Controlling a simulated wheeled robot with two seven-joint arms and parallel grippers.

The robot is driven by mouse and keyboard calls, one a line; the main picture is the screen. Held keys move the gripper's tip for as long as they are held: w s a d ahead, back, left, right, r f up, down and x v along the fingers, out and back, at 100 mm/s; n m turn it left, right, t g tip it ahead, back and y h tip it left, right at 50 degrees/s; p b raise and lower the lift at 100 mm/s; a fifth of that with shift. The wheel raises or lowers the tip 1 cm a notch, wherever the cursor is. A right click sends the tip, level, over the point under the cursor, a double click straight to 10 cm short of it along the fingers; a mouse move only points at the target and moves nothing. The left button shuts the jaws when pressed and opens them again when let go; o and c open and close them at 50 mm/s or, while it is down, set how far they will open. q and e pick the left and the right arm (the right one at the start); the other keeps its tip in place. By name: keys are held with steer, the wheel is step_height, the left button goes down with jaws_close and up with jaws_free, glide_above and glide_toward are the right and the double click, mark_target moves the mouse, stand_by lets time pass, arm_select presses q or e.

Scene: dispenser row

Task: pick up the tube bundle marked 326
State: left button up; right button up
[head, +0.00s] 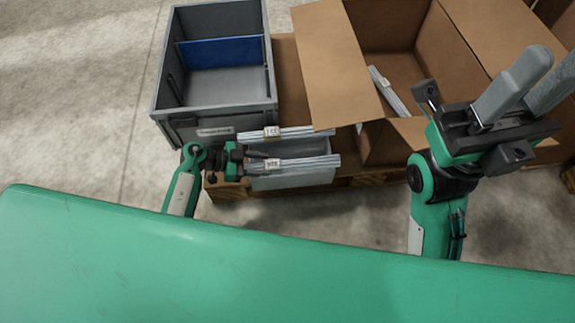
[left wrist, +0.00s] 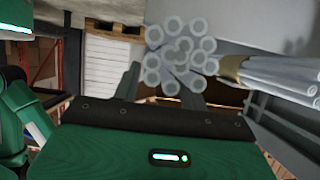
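Two pale grey tube bundles lie level above a small grey bin (head: 292,180) in the head view. The nearer bundle (head: 310,162) has a small tag that looks like 326, but it is too small to read surely. The farther bundle (head: 305,132) has another tag. My left gripper (head: 248,156) is at the left end of the nearer bundle, fingers apart. In the left wrist view one bundle's round tube ends (left wrist: 178,58) face me between and beyond the fingers (left wrist: 160,88); contact is unclear. My right gripper (head: 525,82) is open and empty at the right.
A grey crate (head: 165,90) with a blue divider stands behind left. An open cardboard box (head: 330,60) at the back right holds another tube bundle (head: 387,90). A wooden pallet (head: 375,178) lies under them. In the left wrist view a banded bundle (left wrist: 280,77) is close on the right.

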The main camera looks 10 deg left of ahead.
arm_select(q)
steer(key=c, duration=0.6)
steer(key=shift+c, duration=0.3)
steer(key=shift+r, duration=0.15)
